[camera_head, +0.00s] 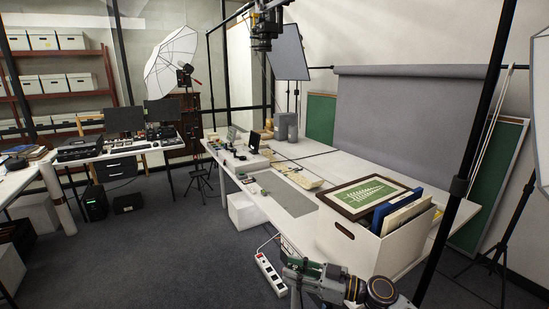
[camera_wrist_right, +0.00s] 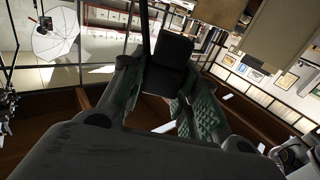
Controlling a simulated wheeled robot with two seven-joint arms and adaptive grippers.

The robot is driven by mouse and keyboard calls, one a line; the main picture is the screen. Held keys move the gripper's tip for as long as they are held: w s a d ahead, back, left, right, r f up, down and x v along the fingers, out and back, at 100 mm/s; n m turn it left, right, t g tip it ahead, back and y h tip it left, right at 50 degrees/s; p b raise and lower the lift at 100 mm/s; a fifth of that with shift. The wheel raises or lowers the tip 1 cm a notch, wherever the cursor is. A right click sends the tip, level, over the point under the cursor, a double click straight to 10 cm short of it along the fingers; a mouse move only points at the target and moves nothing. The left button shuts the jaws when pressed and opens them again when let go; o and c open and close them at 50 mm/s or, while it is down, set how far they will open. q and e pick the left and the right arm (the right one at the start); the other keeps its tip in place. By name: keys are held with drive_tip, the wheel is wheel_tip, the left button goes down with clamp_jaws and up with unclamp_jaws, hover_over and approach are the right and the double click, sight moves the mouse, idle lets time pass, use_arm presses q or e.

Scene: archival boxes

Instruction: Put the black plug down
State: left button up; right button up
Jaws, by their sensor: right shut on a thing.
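My right gripper (camera_head: 303,270) is low at the bottom of the head view, in front of the white box at the near end of the long table. In the right wrist view its green-padded fingers (camera_wrist_right: 165,85) are around a dark block, which appears to be the black plug (camera_wrist_right: 171,50). The plug sticks out beyond the fingers, and its lower part is hidden between them. In the head view the plug cannot be made out. A white power strip (camera_head: 269,274) with red parts lies on the floor, left of the right gripper. My left gripper is not in view.
The white box (camera_head: 351,246) holds folders, with a framed green picture (camera_head: 369,194) by it. The long table (camera_head: 268,205) bears a grey mat (camera_head: 285,195) and small items. Dark carpet (camera_head: 190,255) is clear to the left. A black pole (camera_head: 462,180) stands right.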

drive_tip(key=shift+w+d+f+m+t+h, duration=0.2)
drive_tip(key=shift+w+f+m+t+h, duration=0.15)
drive_tip(key=shift+t, duration=0.25)
drive_tip(key=shift+w+d+f+m+t+h, duration=0.25)
drive_tip(key=shift+m+t, duration=0.2)
drive_tip(key=shift+t, duration=0.15)
drive_tip(key=s+d+f+m+t+h, duration=0.1)
drive_tip(key=d+f+m+t+h, duration=0.2)
drive_tip(key=d+m+h, duration=0.3)
drive_tip(key=s+d+f+m+t+h, duration=0.1)
drive_tip(key=d+f+m+t+h, duration=0.2)
drive_tip(key=d+h, duration=0.6)
drive_tip(key=shift+d+f+m+t, duration=0.15)
drive_tip(key=shift+f+m+t, duration=0.15)
drive_tip(key=shift+m+t, duration=1.15)
drive_tip(key=s+f, duration=0.4)
drive_tip(key=f, duration=0.2)
drive_tip(key=shift+s, duration=0.3)
drive_tip(key=shift+r, duration=0.1)
